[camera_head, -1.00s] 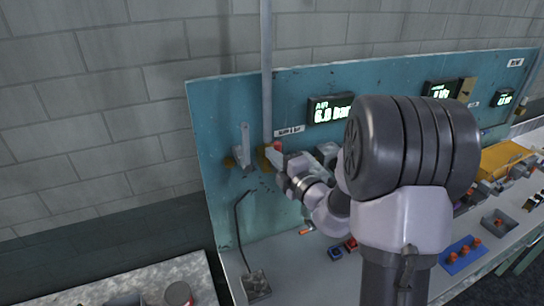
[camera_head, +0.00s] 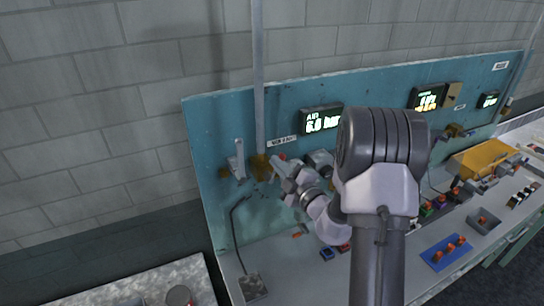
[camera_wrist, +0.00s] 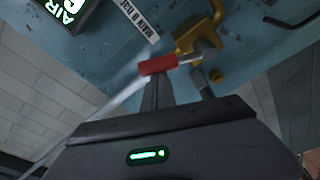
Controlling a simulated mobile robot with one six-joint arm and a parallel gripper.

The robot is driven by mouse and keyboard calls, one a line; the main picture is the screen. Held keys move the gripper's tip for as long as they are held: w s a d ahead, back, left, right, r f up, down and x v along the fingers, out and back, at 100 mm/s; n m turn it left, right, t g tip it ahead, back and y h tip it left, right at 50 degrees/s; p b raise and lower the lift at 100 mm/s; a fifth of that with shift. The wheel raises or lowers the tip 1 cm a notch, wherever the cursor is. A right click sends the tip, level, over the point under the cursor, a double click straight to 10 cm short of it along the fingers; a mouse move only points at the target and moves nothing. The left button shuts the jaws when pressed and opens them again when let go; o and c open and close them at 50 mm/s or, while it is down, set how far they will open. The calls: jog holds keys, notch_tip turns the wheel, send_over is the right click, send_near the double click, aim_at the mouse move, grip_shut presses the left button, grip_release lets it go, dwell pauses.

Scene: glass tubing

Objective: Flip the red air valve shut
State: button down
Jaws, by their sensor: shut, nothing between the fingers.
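The air valve has a brass body (camera_head: 260,166) on the teal panel at the foot of a vertical grey pipe. It also shows in the wrist view (camera_wrist: 192,38). Its lever carries a red grip (camera_wrist: 158,65), which shows in the head view as a small red spot (camera_head: 281,157) right of the body. My gripper (camera_wrist: 158,88) is shut and empty, its grey fingertips right at the red grip. They appear to touch it, but contact is not certain. In the head view my gripper (camera_head: 282,171) is partly hidden by its own wrist.
The air display (camera_head: 322,120) is right of the valve, with a label (camera_head: 283,141) between them. A grey lever fitting (camera_head: 238,160) is close on the left. A bent black rod on a base (camera_head: 252,287) stands below.

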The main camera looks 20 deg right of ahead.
jog(key=d+f+m+t+h+p, duration=0.1)
jog(key=d+f+m+p, duration=0.4)
jog(key=m, duration=0.6)
jog(key=shift+d+f+h+p, duration=0.25)
jog(key=shift+d+p, duration=0.25)
jog(key=shift+p, duration=0.45)
jog(key=shift+f, duration=0.1)
jog(key=s+f+b, duration=0.2)
jog(key=s+b, duration=0.2)
jog(key=s, duration=1.3)
jog(key=shift+s+d, duration=0.15)
jog(key=shift+d, duration=0.05)
jog(key=shift+f, duration=0.1)
